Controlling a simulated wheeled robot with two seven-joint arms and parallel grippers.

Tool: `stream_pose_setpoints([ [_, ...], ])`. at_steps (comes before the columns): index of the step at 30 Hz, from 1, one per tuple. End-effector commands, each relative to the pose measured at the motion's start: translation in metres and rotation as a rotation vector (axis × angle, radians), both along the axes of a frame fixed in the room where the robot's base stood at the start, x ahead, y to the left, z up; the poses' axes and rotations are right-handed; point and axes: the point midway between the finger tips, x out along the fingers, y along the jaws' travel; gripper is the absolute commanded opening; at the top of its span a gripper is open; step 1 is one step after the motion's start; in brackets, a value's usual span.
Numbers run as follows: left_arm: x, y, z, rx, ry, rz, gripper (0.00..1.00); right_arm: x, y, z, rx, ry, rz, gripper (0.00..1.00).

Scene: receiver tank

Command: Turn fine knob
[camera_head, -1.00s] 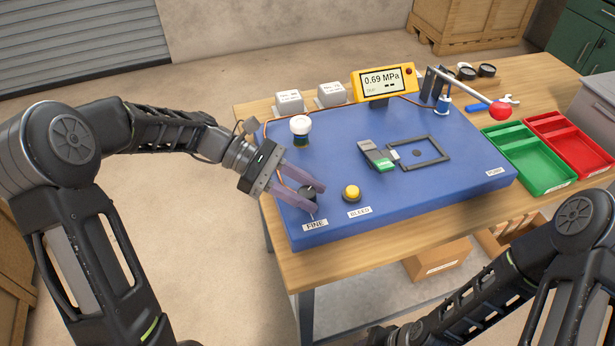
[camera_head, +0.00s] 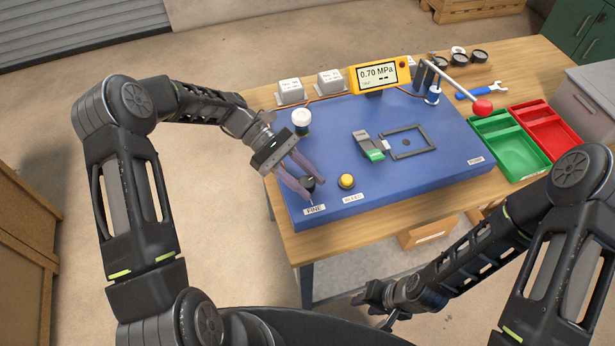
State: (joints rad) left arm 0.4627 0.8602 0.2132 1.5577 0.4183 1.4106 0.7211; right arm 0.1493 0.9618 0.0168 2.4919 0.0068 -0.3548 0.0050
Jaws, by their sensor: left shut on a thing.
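The black fine knob (camera_head: 308,184) stands at the near left corner of the blue panel (camera_head: 385,190), just behind the FINE label (camera_head: 314,210). My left gripper (camera_head: 306,187) is shut on the knob, with a finger on each side that partly hides it. The yellow gauge (camera_head: 380,76) at the back of the panel reads 0.70 MPa. My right gripper (camera_head: 385,305) hangs in front of the table, low and away from the panel; its fingers are too small and dark to tell whether they are open.
A yellow bleed button (camera_head: 347,181) is just right of the knob. A white-capped valve (camera_head: 301,118) stands behind the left gripper. A grey-green device (camera_head: 368,146) and a black frame (camera_head: 408,141) lie mid-panel. A red-ended pump lever (camera_head: 481,106), green tray (camera_head: 510,146) and red tray (camera_head: 548,132) are at right.

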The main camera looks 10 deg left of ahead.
Motion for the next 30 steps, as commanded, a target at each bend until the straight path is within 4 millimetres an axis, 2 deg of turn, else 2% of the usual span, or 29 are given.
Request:
stream_pose_setpoints([
  [5, 0.0, 0.0, 0.0, 0.0, -0.003, 0.001, 0.0, 0.0, 0.0, 0.0, 0.0, 0.0, 0.0, 0.36],
  [6, 0.0, 0.0, 0.0, 0.0, -0.003, 0.001, 0.37, 0.0, 0.0, 0.0, 0.0, 0.0, 0.0, 0.36],
  [13, 0.0, 0.0, 0.0, -0.001, -0.002, 0.001, 0.56, 0.0, 0.0, 0.0, 0.0, 0.0, 0.0, 0.36],
  [23, 0.0, 0.0, 0.003, 0.0, -0.001, 0.002, 0.56, 0.0, 0.0, 0.001, 0.0, 0.0, 0.0, 0.36],
  [26, 0.0, 0.0, 0.011, -0.001, -0.001, 0.003, 0.56, 0.0, 0.0, 0.004, 0.0, 0.001, 0.0, 0.36],
  [30, 0.001, 0.001, 0.034, -0.002, -0.003, 0.004, 0.56, -0.001, 0.0, 0.011, -0.001, 0.004, -0.001, 0.36],
])
